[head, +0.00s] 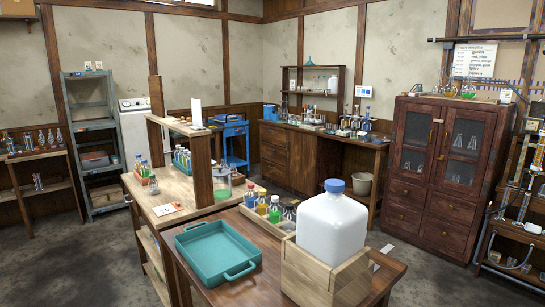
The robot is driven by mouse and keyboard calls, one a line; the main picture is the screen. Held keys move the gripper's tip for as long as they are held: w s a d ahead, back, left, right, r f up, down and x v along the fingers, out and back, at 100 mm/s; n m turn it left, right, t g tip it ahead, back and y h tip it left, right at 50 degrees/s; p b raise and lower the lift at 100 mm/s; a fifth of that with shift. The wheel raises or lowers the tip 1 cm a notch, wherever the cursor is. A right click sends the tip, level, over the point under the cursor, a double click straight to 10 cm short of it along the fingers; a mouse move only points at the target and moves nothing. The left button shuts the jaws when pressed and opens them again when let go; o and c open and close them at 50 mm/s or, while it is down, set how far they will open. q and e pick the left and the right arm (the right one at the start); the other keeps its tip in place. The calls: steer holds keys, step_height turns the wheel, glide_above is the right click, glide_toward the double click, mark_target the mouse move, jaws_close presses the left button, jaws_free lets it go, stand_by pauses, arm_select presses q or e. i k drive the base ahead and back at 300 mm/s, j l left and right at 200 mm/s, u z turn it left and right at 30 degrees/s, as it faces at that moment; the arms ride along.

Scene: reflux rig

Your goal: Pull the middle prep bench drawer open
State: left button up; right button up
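A wooden bench (340,138) stands against the back wall, with a column of drawers (273,155) at its left end. The drawers look shut, their fronts roughly flush, the middle one between an upper and a lower one. The handles are too small to make out clearly. It appears to be the prep bench, though no label shows. The drawers are across the room, beyond the nearer tables. Neither of my grippers is in view.
A near table (200,284) holds a teal tray (215,236) and a white jug (333,225) in a wooden crate (315,270). A shelved bench (190,190) stands behind it. A dark red cabinet (436,165) stands right. Grey floor (385,220) is free before the cabinet; a bucket (362,183) sits under the bench.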

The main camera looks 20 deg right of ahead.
mark_target(275, 153)
steer(key=l+z, duration=0.35)
steer(key=i+l+z, duration=0.45)
steer(key=l, duration=0.25)
steer(key=i+l+z, duration=0.95)
steer(key=i+l+u, duration=0.1)
steer(key=i, duration=0.35)
steer(key=i+l, duration=0.2)
steer(key=i, duration=0.25)
steer(key=i+l+u, duration=0.15)
steer(key=i, duration=0.3)
steer(key=i+l, duration=0.2)
steer(key=i, duration=0.25)
steer(key=i+j+u, duration=0.25)
steer(key=u, duration=0.25)
steer(key=i+j+u, duration=0.1)
steer(key=i+u, duration=0.75)
steer(key=u, duration=0.15)
steer(key=i+l+u, duration=0.15)
steer(key=i+u, duration=0.2)
steer(key=u, duration=0.15)
steer(key=i+u, duration=0.3)
steer(key=i, duration=1.5)
steer(key=i+z, duration=0.15)
steer(key=i, duration=0.45)
steer(key=i+z, duration=0.2)
steer(key=i, duration=0.4)
steer(key=i+j+z, duration=0.15)
steer(key=i, duration=0.45)
